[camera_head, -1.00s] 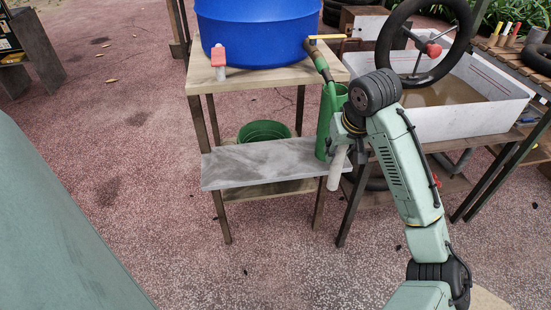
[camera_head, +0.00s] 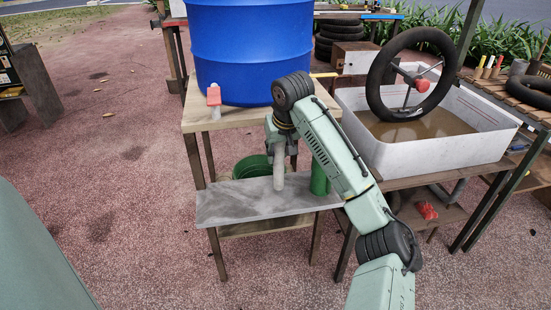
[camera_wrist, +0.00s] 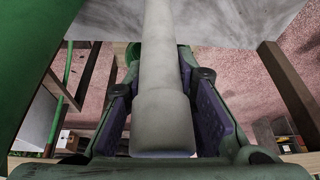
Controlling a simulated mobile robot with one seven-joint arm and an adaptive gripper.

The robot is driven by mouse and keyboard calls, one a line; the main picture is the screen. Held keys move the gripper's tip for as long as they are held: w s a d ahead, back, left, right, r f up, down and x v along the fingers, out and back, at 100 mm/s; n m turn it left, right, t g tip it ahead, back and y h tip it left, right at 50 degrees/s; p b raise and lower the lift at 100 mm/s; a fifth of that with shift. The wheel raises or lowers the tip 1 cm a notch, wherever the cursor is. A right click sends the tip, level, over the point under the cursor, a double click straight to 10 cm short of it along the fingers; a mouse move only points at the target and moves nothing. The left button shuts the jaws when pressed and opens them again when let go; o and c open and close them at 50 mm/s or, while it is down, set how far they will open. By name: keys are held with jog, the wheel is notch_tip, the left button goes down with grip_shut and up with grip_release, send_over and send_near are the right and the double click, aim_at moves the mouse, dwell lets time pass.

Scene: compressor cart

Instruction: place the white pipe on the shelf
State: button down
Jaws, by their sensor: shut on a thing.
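The white pipe (camera_head: 279,172) is held upright in my gripper (camera_head: 277,140) in the head view. Its lower end appears over the grey shelf (camera_head: 228,207); I cannot tell whether it touches. In the wrist view, the white pipe (camera_wrist: 162,60) runs between the two padded fingers of my gripper (camera_wrist: 163,108), which are closed around it. The grey shelf (camera_wrist: 235,18) shows at the top of that view, beyond the pipe. My gripper's fingertips are partly hidden by my wrist in the head view.
A green tube (camera_head: 319,180) stands at the shelf's right end, close to my arm. A green bucket (camera_head: 250,166) is behind the shelf. The shelf's left part is bare.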

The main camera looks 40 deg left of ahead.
jog(key=shift+w+a+f, duration=0.15)
jog(key=shift+a+f, duration=0.15)
jog(key=shift+a, duration=0.15)
jog(key=shift+f+p, duration=0.3)
jog(key=shift+f, duration=1.2)
jog(key=c, duration=1.3)
grip_release()
jog(key=shift+f, duration=0.1)
jog(key=shift+c, duration=0.2)
jog(key=v, duration=1.2)
jog(key=shift+b, duration=0.3)
jog(key=shift+d, duration=0.1)
